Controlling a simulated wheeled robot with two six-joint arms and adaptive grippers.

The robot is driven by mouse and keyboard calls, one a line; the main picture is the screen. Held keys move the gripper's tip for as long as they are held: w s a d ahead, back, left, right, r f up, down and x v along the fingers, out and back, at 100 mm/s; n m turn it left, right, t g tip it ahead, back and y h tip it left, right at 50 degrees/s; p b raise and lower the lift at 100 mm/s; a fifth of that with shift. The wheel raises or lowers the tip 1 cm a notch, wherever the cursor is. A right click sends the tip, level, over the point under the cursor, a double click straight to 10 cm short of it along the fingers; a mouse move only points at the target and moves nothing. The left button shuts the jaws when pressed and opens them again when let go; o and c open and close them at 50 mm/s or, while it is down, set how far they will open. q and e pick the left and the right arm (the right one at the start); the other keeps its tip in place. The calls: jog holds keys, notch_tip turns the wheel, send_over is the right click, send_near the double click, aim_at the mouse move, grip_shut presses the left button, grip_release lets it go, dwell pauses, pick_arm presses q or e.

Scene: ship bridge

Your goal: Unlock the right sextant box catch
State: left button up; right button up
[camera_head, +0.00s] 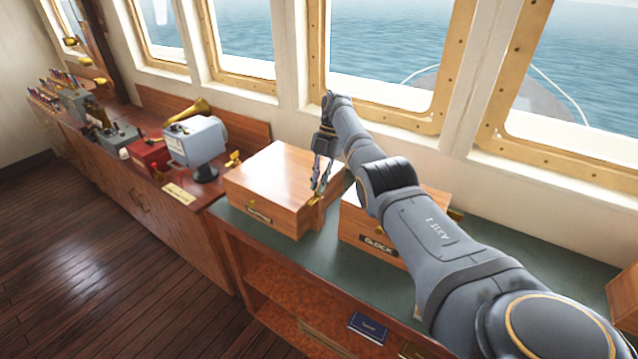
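A closed wooden box (262,190) with a dark label plate on its front stands on the green counter top; it appears to be the sextant box, though the label is too small to read. A small brass catch (316,199) sits at its right side, near the front corner. My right gripper (319,188) points down at that side, its fingertips right by the catch. Whether they touch the catch, and how far the fingers are apart, I cannot tell. Another brass fitting (234,157) shows at the box's left side. My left gripper is not in view.
A second wooden box with a clock label (378,246) stands to the right, partly hidden behind my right arm. A grey instrument (197,142) and a red box (148,156) stand on the left counter. Windows line the back. A blue book (368,327) lies on the shelf below.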

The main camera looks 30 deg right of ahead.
jog(key=shift+o, duration=1)
jog(key=shift+f, duration=0.1)
